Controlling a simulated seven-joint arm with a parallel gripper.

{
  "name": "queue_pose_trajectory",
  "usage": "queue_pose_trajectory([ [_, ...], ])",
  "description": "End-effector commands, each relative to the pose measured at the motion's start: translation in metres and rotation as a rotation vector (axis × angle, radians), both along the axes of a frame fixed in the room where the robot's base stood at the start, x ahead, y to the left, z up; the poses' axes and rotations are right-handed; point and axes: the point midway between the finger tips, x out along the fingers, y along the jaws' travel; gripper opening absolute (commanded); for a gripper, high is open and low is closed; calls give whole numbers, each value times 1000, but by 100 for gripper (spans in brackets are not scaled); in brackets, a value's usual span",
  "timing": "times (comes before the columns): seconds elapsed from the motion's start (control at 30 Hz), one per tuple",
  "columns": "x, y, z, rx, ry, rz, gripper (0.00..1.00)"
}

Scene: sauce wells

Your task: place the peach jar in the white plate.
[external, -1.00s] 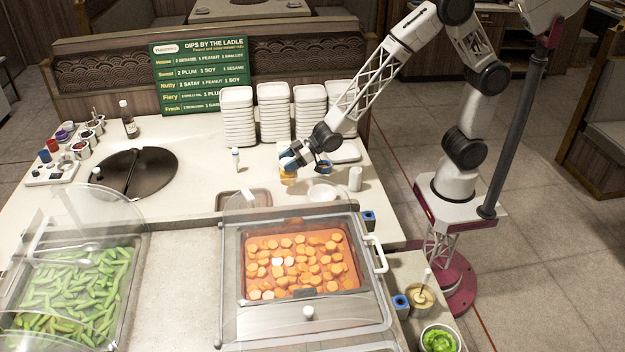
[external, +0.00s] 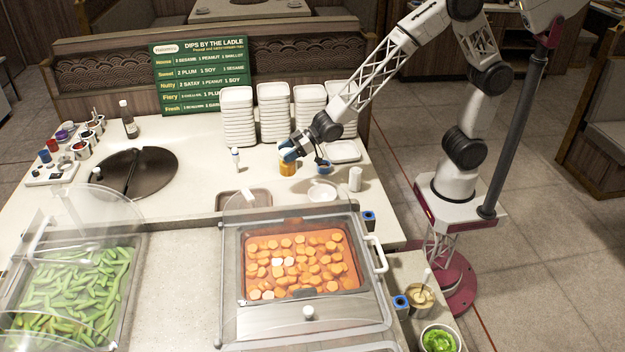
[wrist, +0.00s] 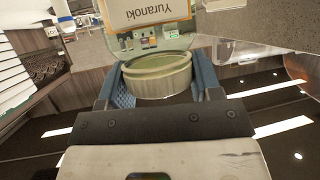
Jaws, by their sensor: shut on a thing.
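The peach jar (external: 287,169) is a small orange-filled jar on the right half of the white counter in the external view. My gripper (external: 290,153) is shut on its top from above. In the wrist view, the jar's pale ribbed lid (wrist: 158,78) sits between the two blue fingers, and its tan "Yuranoki" label (wrist: 145,12) shows beyond. A round white plate (external: 322,192) lies on the counter, right of and nearer the camera than the jar. The jar is apart from that plate. A square white plate (external: 343,151) lies behind, to the right.
Stacks of white dishes (external: 237,113) stand at the back. A brown tray (external: 243,200) lies left of the round plate, and a white cup (external: 355,179) stands right of it. The clear-lidded carrot bin (external: 303,265) is in front.

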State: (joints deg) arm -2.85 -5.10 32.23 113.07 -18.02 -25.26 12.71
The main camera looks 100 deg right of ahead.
Motion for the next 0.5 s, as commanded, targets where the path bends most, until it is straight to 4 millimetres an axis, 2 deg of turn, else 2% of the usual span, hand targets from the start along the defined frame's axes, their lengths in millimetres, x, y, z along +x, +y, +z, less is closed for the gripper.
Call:
queue_pose_trajectory([
  [0.33, 0, 0, 6, 0, -2, 0, 0],
  [0.5, 1, 0, 27, 0, -5, 0, 0],
])
